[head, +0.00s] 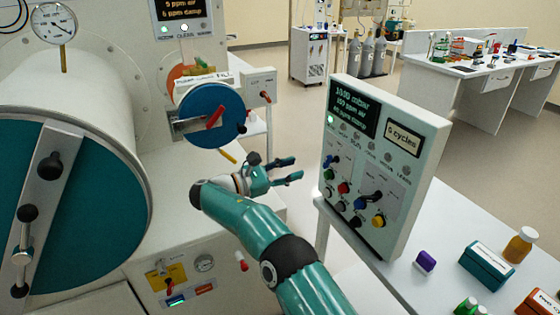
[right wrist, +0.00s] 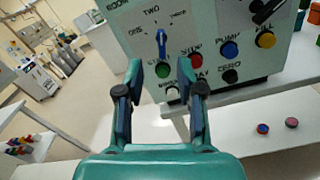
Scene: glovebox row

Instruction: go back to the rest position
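My right gripper (head: 290,168) is open and empty in mid-air, left of the control panel (head: 392,150) in the head view. Its arm comes in from the bottom. In the right wrist view the two fingers (right wrist: 161,76) stand apart with nothing between them. The lower part of the panel (right wrist: 215,50), with a blue-handled selector (right wrist: 161,42) and several coloured buttons, shows beyond the fingers. My left gripper is in neither view.
The glovebox's large teal door (head: 85,215) fills the left, with a smaller blue round door (head: 212,115) behind my gripper. Floor is clear behind the panel.

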